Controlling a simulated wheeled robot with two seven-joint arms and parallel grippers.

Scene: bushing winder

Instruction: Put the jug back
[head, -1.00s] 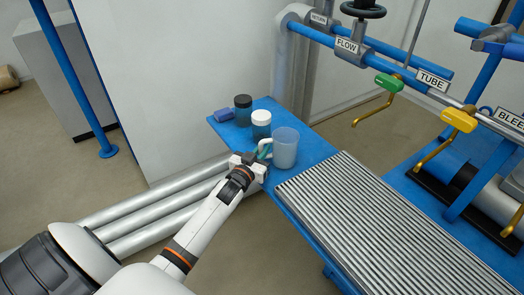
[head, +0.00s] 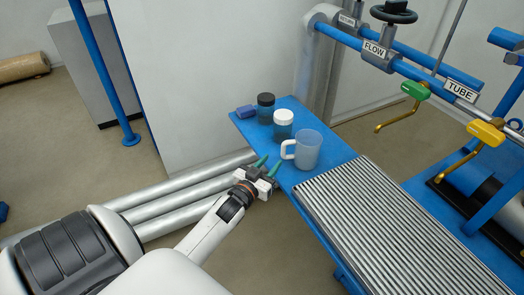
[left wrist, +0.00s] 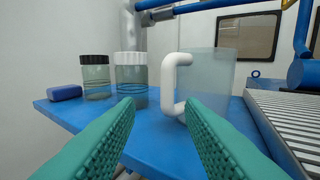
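The jug (head: 308,150) is a translucent grey cup with a white handle. It stands upright on the blue table (head: 335,150), handle toward my left gripper. In the left wrist view the jug (left wrist: 212,75) stands just beyond the fingertips, its handle a little right of the middle. My left gripper (head: 267,166) is at the table's near left edge, open and empty, its green fingers apart and clear of the handle. My right gripper is not in view.
A white-lidded jar (head: 283,125), a black-lidded jar (head: 265,108) and a small blue block (head: 246,111) stand left of the jug. A ribbed metal grating (head: 390,220) lies to its right. Blue pipes with levers rise at the right.

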